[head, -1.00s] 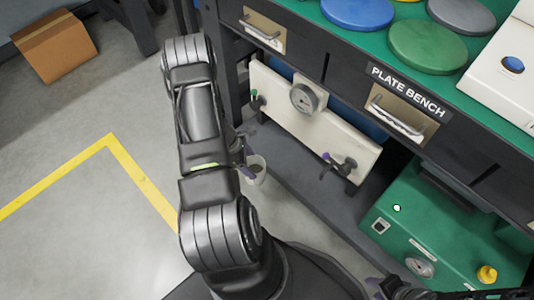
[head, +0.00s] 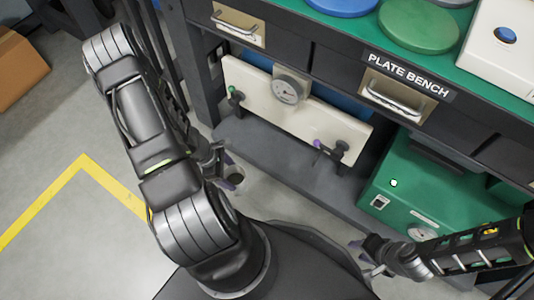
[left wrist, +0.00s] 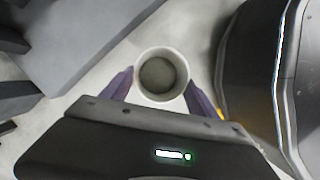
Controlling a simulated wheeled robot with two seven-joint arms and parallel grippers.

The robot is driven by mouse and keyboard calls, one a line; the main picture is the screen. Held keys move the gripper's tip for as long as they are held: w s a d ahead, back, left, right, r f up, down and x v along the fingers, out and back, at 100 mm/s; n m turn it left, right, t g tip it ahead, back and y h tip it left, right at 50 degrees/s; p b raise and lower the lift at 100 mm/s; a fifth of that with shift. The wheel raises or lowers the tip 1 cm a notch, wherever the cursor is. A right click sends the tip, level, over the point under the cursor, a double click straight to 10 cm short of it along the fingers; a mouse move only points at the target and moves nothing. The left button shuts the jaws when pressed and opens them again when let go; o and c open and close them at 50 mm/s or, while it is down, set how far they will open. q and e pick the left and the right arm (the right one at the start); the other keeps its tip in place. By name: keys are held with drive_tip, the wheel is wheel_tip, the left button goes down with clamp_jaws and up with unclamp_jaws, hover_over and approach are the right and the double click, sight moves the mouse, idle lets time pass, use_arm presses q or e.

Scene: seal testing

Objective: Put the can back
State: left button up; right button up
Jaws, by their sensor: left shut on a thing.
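A white, open-topped can (left wrist: 157,72) with a grey inside sits between the two purple fingers of my left gripper (left wrist: 160,90) in the left wrist view. My left gripper is shut on it and I look down into it from above. In the head view the can (head: 236,172) is partly hidden by my left gripper (head: 229,178), low in front of the bench's lower shelf. My right gripper (head: 370,258) is at the lower right, near the green case, with no thing visible in it. Its finger gap is not clear.
The plate bench (head: 333,69) has a dark lower shelf (head: 285,165) with a cream panel (head: 310,115) above it. A green case (head: 420,190) stands at the right. A cardboard box (head: 15,70) is at the far left. Floor with a yellow line (head: 45,195) is clear at left.

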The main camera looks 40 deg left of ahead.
use_arm(q)
drive_tip(key=w+f+b, duration=0.2)
drive_tip(key=w, duration=1.7)
drive_tip(key=shift+w+a, duration=0.2)
drive_tip(key=shift+w, duration=0.1)
drive_tip(key=shift+f, duration=0.1)
drive_tip(key=f+b, duration=0.1)
drive_tip(key=f, duration=0.1)
drive_tip(key=f+b, duration=0.2)
drive_tip(key=shift+w+f, duration=0.2)
drive_tip(key=shift+f, duration=0.2)
drive_tip(key=shift+f, duration=0.15)
